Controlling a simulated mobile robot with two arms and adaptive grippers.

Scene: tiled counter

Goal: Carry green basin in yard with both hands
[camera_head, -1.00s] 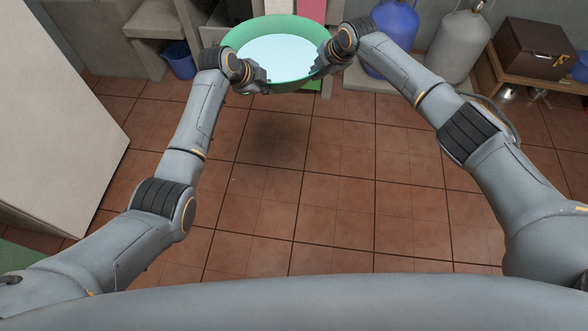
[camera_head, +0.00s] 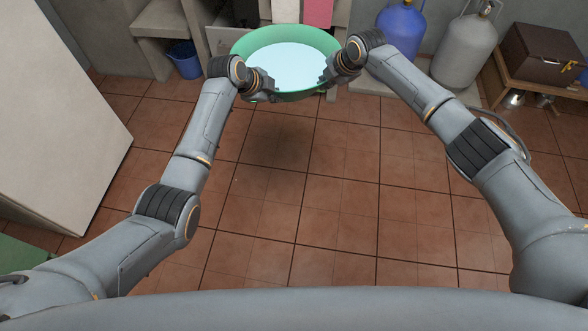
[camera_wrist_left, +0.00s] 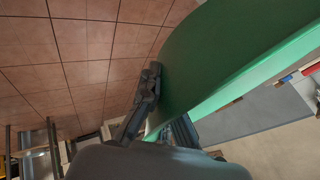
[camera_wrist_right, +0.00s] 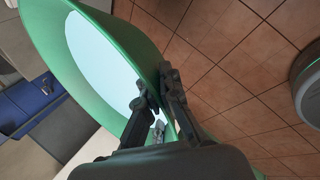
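The green basin (camera_head: 250,42) is held in the air above the tiled floor, with a pale blue-white inside. My left gripper (camera_head: 268,96) is at its left near rim. In the left wrist view the fingers (camera_wrist_left: 165,110) close on the green wall (camera_wrist_left: 215,60), one on each side. My right gripper (camera_head: 328,78) is at its right near rim. In the right wrist view its fingers (camera_wrist_right: 155,95) pinch the green wall (camera_wrist_right: 105,32), one inside and one outside. The basin's far side shows against the counter.
A blue gas cylinder (camera_head: 402,32) and a grey one (camera_head: 464,48) stand behind on the right. A brown box (camera_head: 541,50) sits on a wooden stand. A blue bucket (camera_head: 185,60) stands at the back left. A white cabinet (camera_head: 50,120) is at left. The tiled floor (camera_head: 310,215) is clear.

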